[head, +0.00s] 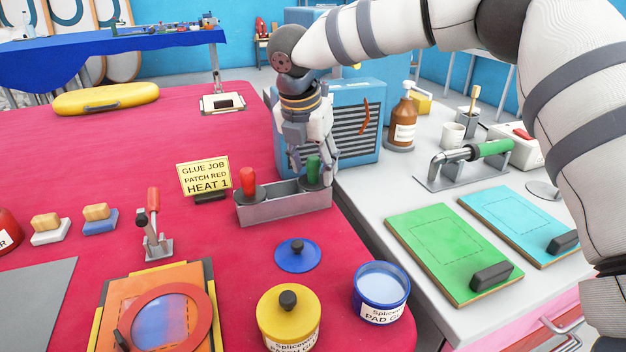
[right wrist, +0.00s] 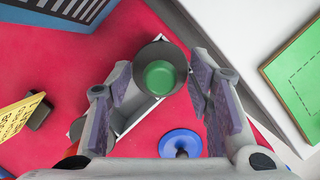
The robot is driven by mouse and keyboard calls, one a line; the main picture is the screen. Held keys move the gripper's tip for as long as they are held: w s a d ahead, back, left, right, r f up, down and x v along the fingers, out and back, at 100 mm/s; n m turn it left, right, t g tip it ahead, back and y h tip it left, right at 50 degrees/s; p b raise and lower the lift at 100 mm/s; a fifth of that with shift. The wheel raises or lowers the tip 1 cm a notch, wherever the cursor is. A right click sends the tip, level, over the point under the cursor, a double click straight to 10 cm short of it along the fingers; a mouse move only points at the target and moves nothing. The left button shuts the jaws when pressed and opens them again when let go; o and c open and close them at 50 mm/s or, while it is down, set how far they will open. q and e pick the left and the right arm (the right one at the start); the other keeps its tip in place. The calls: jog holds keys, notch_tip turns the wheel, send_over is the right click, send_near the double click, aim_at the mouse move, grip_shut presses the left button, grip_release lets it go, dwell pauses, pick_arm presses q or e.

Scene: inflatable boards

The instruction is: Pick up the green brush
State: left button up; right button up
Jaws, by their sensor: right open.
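The green brush (head: 313,171) stands upright, handle up, at the right end of a grey metal tray (head: 285,208) on the red table. My right gripper (head: 308,178) points down over that end of the tray, its fingers open on either side of the green handle. In the right wrist view, the round green top of the brush (right wrist: 160,77) with a dark disc around it shows between the two spread fingers, nearer the left one. I cannot tell whether a finger touches it. The brush's lower part is hidden in the tray. My left gripper is not in view.
A red-handled brush (head: 248,181) stands at the tray's left end, beside a yellow sign (head: 204,175). A blue heater-like box (head: 352,120) stands close behind my gripper. A blue lid (head: 298,256), yellow pot (head: 288,316) and blue pot (head: 380,292) are in front.

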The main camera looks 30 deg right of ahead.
grip_shut()
jog(key=shift+r, duration=0.1)
notch_tip(320, 180, up, 3)
jog(key=shift+f, duration=0.1)
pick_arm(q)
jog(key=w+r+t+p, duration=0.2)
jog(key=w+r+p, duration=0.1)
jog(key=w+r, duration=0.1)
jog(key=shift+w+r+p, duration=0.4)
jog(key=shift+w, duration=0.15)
pick_arm(e)
jog(key=s+a+r, duration=0.3)
jog(key=s+r, duration=0.7)
jog(key=s, duration=0.3)
jog(key=shift+s+a, duration=0.15)
jog(key=shift+s, duration=0.2)
jog(key=c, duration=0.6)
grip_release()
jog(key=shift+c, duration=0.2)
grip_shut()
